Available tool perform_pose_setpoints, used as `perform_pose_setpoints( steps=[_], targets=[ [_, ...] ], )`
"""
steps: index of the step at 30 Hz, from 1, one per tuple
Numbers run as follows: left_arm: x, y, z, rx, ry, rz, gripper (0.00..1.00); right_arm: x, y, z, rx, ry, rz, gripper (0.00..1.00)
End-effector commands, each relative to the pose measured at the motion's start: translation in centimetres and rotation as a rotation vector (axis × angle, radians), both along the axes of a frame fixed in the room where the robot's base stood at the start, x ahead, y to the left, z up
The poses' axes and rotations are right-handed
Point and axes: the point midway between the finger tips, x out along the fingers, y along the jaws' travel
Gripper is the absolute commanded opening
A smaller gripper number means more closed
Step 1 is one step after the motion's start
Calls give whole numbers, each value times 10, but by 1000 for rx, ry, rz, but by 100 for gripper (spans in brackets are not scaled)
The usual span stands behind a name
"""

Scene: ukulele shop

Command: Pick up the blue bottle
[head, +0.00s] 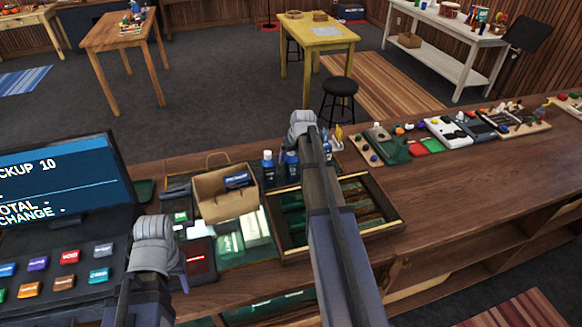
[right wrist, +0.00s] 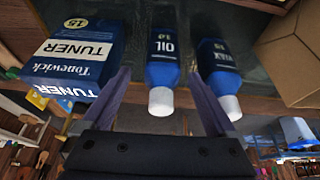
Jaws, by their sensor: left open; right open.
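Two blue bottles with white caps stand side by side on the counter. One (head: 268,166), beside the cardboard box, is marked WAX in the right wrist view (right wrist: 214,62). The other (head: 291,166) is marked OIL in that view (right wrist: 162,50). My right gripper (right wrist: 160,76) is open; its two fingers appear on either side of the OIL bottle in the picture. I cannot tell whether they touch it. In the head view its arm partly covers that area and its fingers are hidden.
A blue Tonewick tuner box (right wrist: 78,62) stands beside the OIL bottle. An open cardboard box (head: 226,203) stands beside the WAX bottle. A dark tray with a wooden rim (head: 385,228) lies in front.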

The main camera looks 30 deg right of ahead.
Motion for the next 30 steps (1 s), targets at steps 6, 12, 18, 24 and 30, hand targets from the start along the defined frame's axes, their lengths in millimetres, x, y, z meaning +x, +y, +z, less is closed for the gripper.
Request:
perform_pose_setpoints(
  steps=[6, 12, 18, 24, 30],
  targets=[
    [0, 0, -28, 0, 0, 0, 50, 5, 2, -28, 0, 0, 1, 92],
    [0, 0, -48, 0, 0, 1, 50, 13, 1, -48, 0, 0, 1, 92],
    [0, 0, -47, 0, 0, 1, 50, 14, 1, -47, 0, 0, 1, 92],
    [0, 0, -47, 0, 0, 1, 50, 13, 1, -47, 0, 0, 0, 79],
    [0, 0, -47, 0, 0, 1, 50, 13, 0, -47, 0, 0, 0, 56]
  ],
)
